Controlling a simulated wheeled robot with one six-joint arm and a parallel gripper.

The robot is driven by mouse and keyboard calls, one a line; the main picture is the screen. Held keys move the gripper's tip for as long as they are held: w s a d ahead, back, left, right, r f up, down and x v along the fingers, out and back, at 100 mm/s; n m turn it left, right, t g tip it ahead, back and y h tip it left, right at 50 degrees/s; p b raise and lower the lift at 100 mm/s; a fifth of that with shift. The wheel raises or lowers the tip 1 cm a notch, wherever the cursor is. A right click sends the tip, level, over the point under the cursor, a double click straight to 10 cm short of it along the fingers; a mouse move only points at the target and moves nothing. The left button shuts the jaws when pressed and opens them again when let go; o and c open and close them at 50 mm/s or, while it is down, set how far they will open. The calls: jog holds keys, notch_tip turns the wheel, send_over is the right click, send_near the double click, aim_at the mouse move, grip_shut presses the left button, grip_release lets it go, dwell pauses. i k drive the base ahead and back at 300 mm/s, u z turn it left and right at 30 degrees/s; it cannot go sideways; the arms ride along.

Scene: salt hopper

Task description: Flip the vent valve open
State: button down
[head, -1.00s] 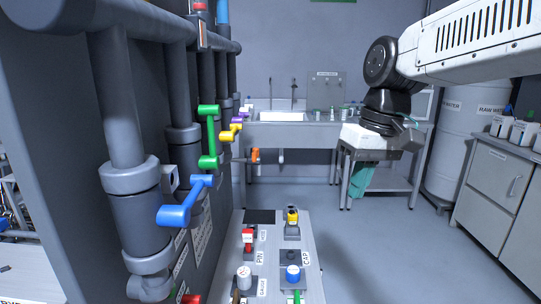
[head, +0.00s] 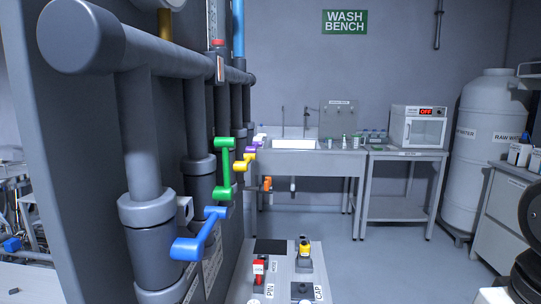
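Several coloured lever handles stick out from the pipes on the dark panel at the left. A blue handle (head: 198,236) is nearest, on the front pipe, and points out from the panel. Behind it are a green handle (head: 226,168), a yellow handle (head: 239,164) and a purple handle (head: 253,146). An orange handle (head: 267,184) is further back and lower. I cannot read a label that tells which is the vent valve. My gripper is out of view; only part of my arm shows at the right edge, well apart from the handles.
A grey stand (head: 249,285) with small fittings marked PIN and CAP stands in front of the panel. A sink bench (head: 310,162) and a table with an oven (head: 418,127) are at the back. A raw water tank (head: 482,150) stands at right. The middle floor is clear.

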aim_at(258, 138)
jog(key=k, duration=0.5)
jog(key=z, duration=1)
jog(key=i, duration=2.75)
jog(key=u, duration=2.75)
